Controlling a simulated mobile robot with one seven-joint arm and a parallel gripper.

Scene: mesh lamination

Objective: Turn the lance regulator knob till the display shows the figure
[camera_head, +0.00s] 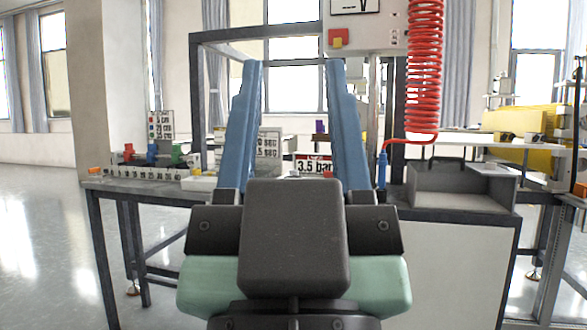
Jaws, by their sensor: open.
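My gripper (295,62) is in the foreground, its two long blue fingers pointing away from me and spread wide with nothing between them. Between the fingers, farther back on the bench, a card reading "3.5 bar" (314,167) stands low. A pale control box (365,38) is above and right of the fingers, with a cropped white display (354,5) at the top edge; its figure cannot be fully read. A slim blue lance-like tool (382,169) hangs by the red coiled hose (425,70). I cannot make out the regulator knob; my gripper may hide it.
The workbench (140,190) with a dark frame crosses the view. A grey open bin (462,185) is at right. The floor at left is clear.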

